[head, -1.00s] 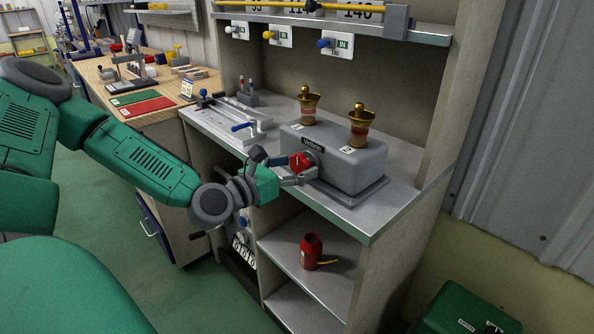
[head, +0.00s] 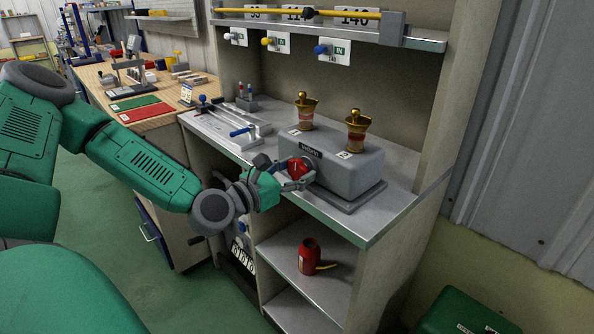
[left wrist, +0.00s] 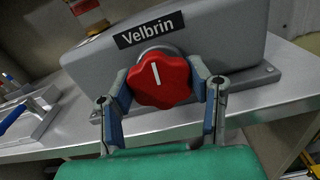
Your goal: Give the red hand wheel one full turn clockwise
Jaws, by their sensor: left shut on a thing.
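The red hand wheel (head: 297,168) sits on the front face of a grey box (head: 335,160) labelled Velbrin. In the left wrist view the wheel (left wrist: 160,80) is lobed, with a white line that points nearly straight up, leaning slightly left. My left gripper (head: 296,174) reaches the wheel from the front. In the left wrist view its fingers (left wrist: 162,90) stand on the wheel's left and right sides, shut on it. My right gripper is not in view.
Two brass fittings (head: 305,110) (head: 355,130) stand on the box. A silver rail fixture with a blue handle (head: 241,131) lies left of it. A red canister (head: 309,256) stands on the shelf below. Bare bench top (head: 370,225) lies at the front right.

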